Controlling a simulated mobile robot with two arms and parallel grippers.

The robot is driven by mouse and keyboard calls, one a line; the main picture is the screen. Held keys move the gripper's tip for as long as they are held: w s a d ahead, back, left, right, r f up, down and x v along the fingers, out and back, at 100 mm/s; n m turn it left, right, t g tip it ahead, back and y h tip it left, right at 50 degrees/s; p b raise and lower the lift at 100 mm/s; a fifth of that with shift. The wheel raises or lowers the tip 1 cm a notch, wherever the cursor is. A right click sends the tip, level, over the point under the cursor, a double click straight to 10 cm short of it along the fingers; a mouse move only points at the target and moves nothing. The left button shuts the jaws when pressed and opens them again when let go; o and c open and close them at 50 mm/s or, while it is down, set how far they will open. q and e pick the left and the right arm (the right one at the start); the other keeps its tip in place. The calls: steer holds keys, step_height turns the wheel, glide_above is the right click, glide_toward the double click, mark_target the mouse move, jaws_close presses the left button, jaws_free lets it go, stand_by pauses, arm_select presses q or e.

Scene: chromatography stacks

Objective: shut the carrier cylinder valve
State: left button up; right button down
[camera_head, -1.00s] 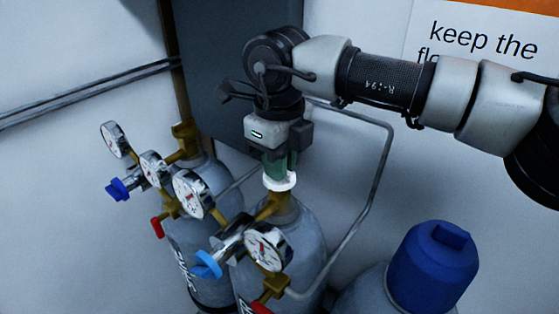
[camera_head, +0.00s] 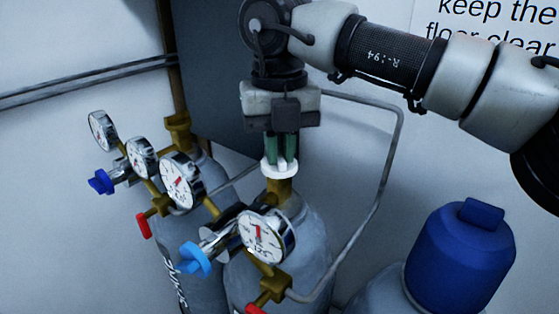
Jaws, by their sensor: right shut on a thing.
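A grey gas cylinder (camera_head: 310,240) stands front and centre, with a brass valve body (camera_head: 279,190) on top. A white round handwheel (camera_head: 268,169) sits on that valve. My right gripper (camera_head: 281,160) points straight down from above, its green fingers shut on the white handwheel. The front cylinder's regulator has a dial gauge (camera_head: 266,238) and a light blue knob (camera_head: 193,259). Which cylinder is the carrier cannot be read here. My left gripper is not in view.
A second cylinder (camera_head: 178,240) stands behind to the left, with gauges (camera_head: 181,181), a dark blue knob (camera_head: 101,182) and a red lever (camera_head: 144,225). A grey pipe (camera_head: 394,150) bends down at the right. A blue-capped cylinder (camera_head: 462,255) stands at the lower right.

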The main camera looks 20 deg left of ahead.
mark_target(280, 153)
steer(key=m+b, duration=0.2)
steer(key=m, duration=0.2)
steer(key=shift+m, duration=0.3)
steer(key=shift+r+m+b, duration=0.1)
steer(key=shift+m+b, duration=1.1)
steer(key=shift+m, duration=1.4)
steer(key=shift+w, duration=0.1)
steer(key=c, duration=1.2)
jaws_free()
step_height(280, 153, up, 11)
steer(key=p, duration=0.9)
steer(key=shift+p, duration=0.4)
